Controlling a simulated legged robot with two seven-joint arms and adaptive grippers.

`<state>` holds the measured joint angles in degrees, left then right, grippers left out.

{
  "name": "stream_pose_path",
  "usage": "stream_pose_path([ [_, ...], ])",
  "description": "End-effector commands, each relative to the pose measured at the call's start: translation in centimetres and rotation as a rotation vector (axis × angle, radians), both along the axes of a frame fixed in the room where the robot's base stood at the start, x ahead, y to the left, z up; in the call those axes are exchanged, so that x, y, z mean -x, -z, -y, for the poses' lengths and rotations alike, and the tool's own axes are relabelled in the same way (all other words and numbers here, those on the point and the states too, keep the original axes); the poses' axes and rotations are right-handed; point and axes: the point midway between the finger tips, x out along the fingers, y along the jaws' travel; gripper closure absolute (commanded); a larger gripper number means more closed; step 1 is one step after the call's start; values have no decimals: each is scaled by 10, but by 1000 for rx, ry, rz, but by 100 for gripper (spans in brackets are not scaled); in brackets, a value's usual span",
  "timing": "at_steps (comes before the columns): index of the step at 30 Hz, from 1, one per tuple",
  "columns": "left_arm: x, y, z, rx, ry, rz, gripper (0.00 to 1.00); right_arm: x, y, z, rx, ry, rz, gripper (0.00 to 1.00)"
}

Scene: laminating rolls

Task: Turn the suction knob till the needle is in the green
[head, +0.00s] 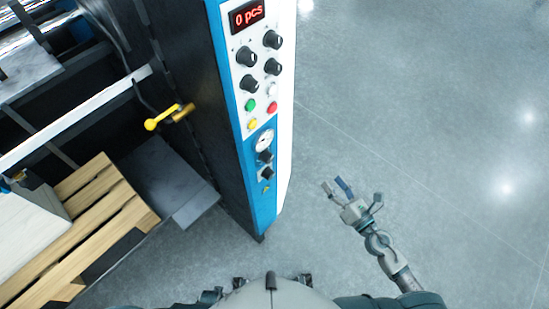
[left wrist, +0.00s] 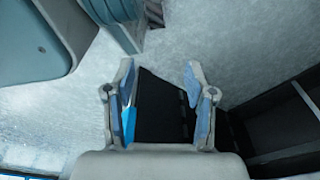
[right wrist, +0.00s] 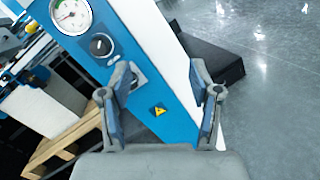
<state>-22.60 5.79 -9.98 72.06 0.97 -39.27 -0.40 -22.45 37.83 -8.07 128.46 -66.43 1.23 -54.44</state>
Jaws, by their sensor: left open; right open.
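The round white gauge (head: 264,140) sits low on the blue-edged control panel. It shows larger in the right wrist view (right wrist: 71,15), cut by the top edge, with a patch of green on its dial; the needle's exact reading is too small to tell. A black knob (right wrist: 101,45) sits just below the gauge, also seen in the head view (head: 265,156). My right gripper (head: 338,190) is open and empty, apart from the panel, to its right in the head view. Its left finger partly hides a lower dark control (right wrist: 138,75). My left gripper (left wrist: 160,78) is open and empty.
A yellow handle (head: 168,116) and wooden pallet (head: 100,215) are left of the cabinet. The floor on the right is clear.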

Motion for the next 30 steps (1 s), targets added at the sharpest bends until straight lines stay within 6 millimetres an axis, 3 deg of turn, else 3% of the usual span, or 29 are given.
stream_pose_path([
  [1,4,2,-1,-1,1,-3,45,13,-21,-18,164,-101,106,37],
  [3,9,5,-1,-3,2,-5,45,29,-35,-37,351,-205,230,37],
  [9,19,11,-1,-8,3,-10,45,44,-43,-52,541,-305,357,37],
  [14,37,19,-4,-11,6,-20,45,35,-45,-60,537,-301,357,37],
  [20,77,30,-14,-14,12,-39,45,17,-47,-82,536,-299,355,37],
  [27,126,29,-26,-16,19,-58,45,-15,-48,-123,534,-303,355,37],
  [30,121,22,-24,-16,19,-51,45,-32,-47,-139,533,-300,354,37],
])
